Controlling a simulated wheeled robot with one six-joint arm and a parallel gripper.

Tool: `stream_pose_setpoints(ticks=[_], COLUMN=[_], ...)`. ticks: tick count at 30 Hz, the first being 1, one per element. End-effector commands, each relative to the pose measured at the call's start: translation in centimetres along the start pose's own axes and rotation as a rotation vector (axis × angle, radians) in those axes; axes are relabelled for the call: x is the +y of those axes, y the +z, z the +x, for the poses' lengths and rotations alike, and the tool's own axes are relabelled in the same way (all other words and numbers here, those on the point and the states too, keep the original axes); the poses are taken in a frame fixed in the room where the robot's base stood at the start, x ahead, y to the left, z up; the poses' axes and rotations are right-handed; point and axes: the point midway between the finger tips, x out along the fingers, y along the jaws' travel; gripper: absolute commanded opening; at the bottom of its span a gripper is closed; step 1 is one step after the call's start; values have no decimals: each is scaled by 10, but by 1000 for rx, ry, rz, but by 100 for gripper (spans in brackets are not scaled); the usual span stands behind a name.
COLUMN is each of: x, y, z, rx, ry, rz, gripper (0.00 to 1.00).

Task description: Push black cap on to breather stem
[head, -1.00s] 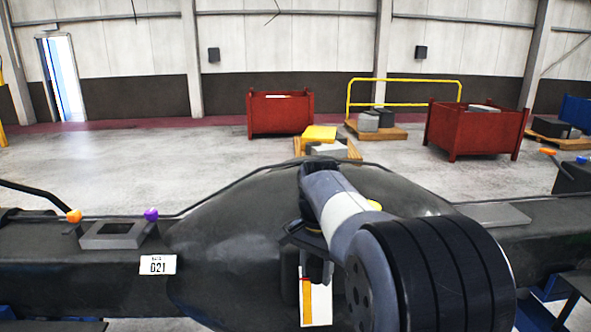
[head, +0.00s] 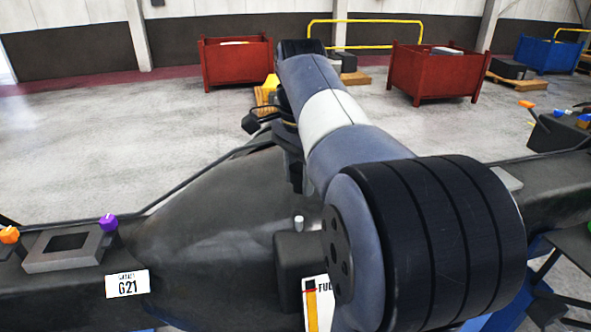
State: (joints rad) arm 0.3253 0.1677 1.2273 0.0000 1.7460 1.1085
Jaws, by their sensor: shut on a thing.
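A short pale breather stem (head: 298,222) stands upright on a dark block (head: 296,260) on the dark casting (head: 205,215), in the lower middle of the head view. Its top is bare. My gripper (head: 295,183) points down above the stem in the picture, with a visible gap between them. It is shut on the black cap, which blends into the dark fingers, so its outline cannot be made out. Whether the cap is straight over the stem or beyond it cannot be told.
A grey square frame (head: 62,250) lies at left between an orange knob (head: 10,235) and a purple knob (head: 108,222). My arm hides the casting's right part. Red bins (head: 236,66) stand far behind on open floor.

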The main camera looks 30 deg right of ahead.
Motion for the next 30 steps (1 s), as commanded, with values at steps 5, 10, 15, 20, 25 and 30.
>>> stream_pose_setpoints(ticks=[5,10,15,20,25,30], x=[0,0,0,0,0,0], y=[0,3,3,3,3,3], z=[0,4,16,32,48,57], rx=[0,0,0,0,0,0], ry=[0,1,2,1,2,0], rz=[-1,-2,-2,-2,-2,-2], gripper=[21,21,21,21,21,21])
